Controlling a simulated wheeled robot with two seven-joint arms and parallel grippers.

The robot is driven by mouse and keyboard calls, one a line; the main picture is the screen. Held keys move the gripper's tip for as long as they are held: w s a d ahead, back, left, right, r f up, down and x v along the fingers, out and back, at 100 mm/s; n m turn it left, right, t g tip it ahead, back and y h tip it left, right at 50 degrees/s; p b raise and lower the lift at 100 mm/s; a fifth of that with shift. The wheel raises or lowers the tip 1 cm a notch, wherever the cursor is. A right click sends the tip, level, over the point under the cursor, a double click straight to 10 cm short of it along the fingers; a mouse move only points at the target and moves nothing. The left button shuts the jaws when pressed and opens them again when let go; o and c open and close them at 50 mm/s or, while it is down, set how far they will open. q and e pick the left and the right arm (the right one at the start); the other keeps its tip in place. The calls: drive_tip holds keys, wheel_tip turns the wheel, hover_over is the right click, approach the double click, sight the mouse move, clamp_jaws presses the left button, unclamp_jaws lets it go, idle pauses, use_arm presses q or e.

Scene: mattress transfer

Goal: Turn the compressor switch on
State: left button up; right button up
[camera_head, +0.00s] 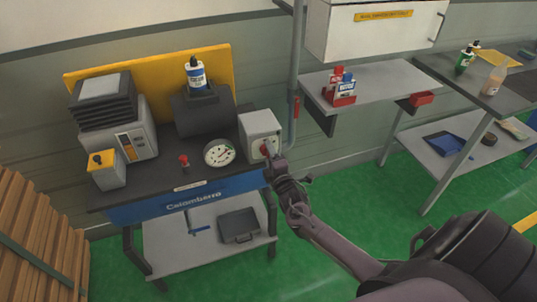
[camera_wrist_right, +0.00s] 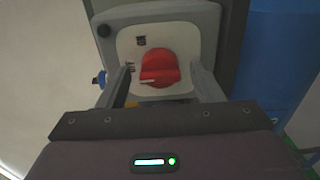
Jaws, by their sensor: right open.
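The compressor switch is a red rotary knob (camera_wrist_right: 160,69) on a pale plate on the front of a grey box (camera_head: 260,127). The box stands at the right end of the workbench. In the wrist view the knob has a pale pointer mark toward its lower left. My right gripper (camera_head: 270,158) is in front of the box, partly covering the knob in the head view. In the wrist view its two fingers (camera_wrist_right: 159,84) are open, one on each side of the knob, with gaps visible between fingers and knob. My left gripper is not in view.
The dark-topped workbench (camera_head: 140,200) also holds a round gauge (camera_head: 219,153), a small red lever (camera_head: 184,161), a yellow-topped box (camera_head: 105,169) and a bottle (camera_head: 196,75). A vertical pipe (camera_head: 297,70) runs behind the box. Green floor (camera_head: 345,205) is clear right of the bench.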

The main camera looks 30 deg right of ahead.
drive_tip(key=shift+w, duration=0.15)
drive_tip(key=shift+c, duration=0.3)
drive_tip(key=c, duration=0.9)
drive_tip(key=shift+c, duration=0.2)
drive_tip(key=shift+m, duration=0.4)
drive_tip(key=m+b, duration=0.1)
drive_tip(key=m, duration=1)
drive_tip(key=shift+b, duration=0.3)
drive_tip(key=shift+f+m, duration=0.1)
drive_tip(key=shift+m, duration=0.2)
drive_tip(key=o, duration=1)
